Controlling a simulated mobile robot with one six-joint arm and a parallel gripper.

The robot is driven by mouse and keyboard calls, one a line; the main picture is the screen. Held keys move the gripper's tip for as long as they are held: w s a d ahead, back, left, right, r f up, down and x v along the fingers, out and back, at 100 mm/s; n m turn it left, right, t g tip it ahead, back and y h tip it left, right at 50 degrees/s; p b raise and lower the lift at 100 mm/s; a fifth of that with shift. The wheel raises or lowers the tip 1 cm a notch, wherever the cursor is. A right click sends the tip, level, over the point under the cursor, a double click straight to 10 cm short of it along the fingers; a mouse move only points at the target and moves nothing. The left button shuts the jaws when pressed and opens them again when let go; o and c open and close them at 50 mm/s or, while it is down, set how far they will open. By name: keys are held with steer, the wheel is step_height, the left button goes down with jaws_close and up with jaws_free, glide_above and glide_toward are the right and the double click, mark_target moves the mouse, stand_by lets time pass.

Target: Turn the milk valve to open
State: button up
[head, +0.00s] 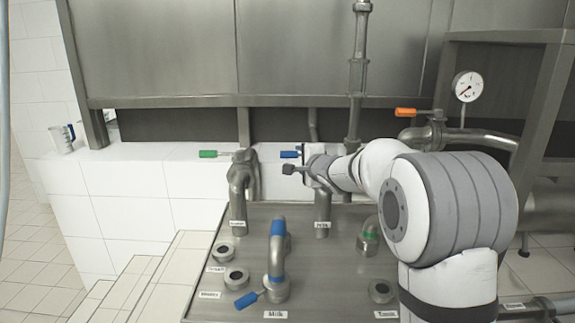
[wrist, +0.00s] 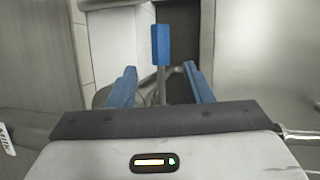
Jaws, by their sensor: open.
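A blue valve handle (head: 290,154) sits at the top of a steel pipe (head: 322,208) near the back wall; the small label at its foot is hard to read. My gripper (head: 293,169) is beside this handle. In the wrist view, the blue handle (wrist: 160,45) stands upright ahead of the gap between the two blue fingers (wrist: 162,84), with space on both sides. My gripper is open and holds nothing. A second blue-handled valve (head: 246,300) is on the front of the steel table, beside a label reading Milk (head: 275,314).
The steel table (head: 325,290) carries several ports and a curved pipe (head: 278,250). A cup (head: 62,138) stands far left.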

mark_target(291, 156)
steer(key=shift+w+a+f+y, duration=0.25)
steer(key=shift+w+a+y, duration=0.05)
steer(key=shift+w+a, duration=0.25)
steer(key=x, duration=0.7)
steer(key=shift+w+b, duration=0.1)
steer(key=shift+b, duration=0.2)
steer(key=shift+c, duration=0.4)
jaws_close()
